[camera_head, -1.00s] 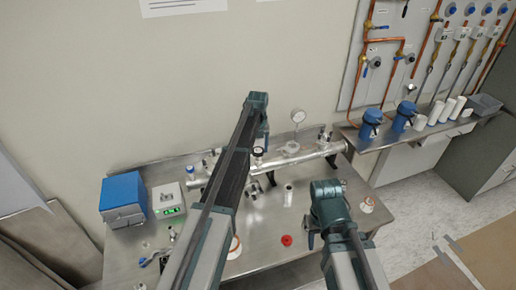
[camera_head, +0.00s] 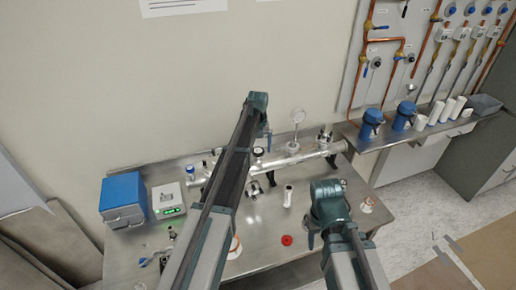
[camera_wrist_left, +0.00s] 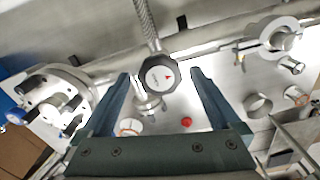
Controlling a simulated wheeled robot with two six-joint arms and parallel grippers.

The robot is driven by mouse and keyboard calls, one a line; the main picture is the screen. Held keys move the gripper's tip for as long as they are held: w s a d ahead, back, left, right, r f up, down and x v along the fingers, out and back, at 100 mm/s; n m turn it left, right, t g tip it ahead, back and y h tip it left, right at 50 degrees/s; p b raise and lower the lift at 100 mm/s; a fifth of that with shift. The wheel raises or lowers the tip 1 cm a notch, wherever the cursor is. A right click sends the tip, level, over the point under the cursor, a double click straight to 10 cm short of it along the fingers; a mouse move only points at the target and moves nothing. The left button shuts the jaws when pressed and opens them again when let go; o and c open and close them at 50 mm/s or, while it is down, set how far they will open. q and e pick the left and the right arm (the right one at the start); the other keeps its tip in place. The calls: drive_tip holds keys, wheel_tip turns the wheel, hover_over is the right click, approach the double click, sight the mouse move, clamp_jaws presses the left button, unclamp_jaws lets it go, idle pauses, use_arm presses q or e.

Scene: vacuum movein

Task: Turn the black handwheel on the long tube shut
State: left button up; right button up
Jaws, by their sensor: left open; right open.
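The long silver tube (camera_head: 312,152) runs across the back of the steel bench. The black handwheel (camera_head: 258,152) sits on top of it, partly beside my left arm. In the left wrist view the handwheel (camera_wrist_left: 158,74) has a pale round cap with a small red arrow mark. My left gripper (camera_head: 266,132) is above the handwheel. In its wrist view the open fingers (camera_wrist_left: 160,80) lie on either side of the handwheel, with gaps visible on both sides. My right gripper (camera_head: 312,236) is open, low over the bench's front right, away from the tube.
A blue box (camera_head: 123,198) and a white device with a green display (camera_head: 168,198) stand at left. A red cap (camera_head: 287,240) and a small upright cylinder (camera_head: 288,196) are on the bench. A round gauge (camera_head: 298,116) rises from the tube. A shelf with blue pots (camera_head: 372,122) is at right.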

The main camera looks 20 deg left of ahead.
sight(258, 151)
use_arm(q)
wheel_tip(258, 151, up, 14)
drive_tip(key=p, duration=1.3)
drive_tip(key=shift+p, duration=0.4)
drive_tip(key=shift+f, duration=0.1)
drive_tip(key=s+d+f+n+b, duration=0.5)
drive_tip(key=s+n, duration=0.4)
drive_tip(key=s, duration=0.2)
drive_tip(key=s+d+f+n+b, duration=0.5)
drive_tip(key=s+f+n+b, duration=0.2)
drive_tip(key=s, duration=0.5)
drive_tip(key=s+d+f+n+y+b, duration=0.1)
drive_tip(key=s+d+f+n+b, duration=0.5)
drive_tip(key=s+n, duration=0.5)
drive_tip(key=shift+s+n, duration=0.4)
drive_tip(key=shift+s, duration=0.3)
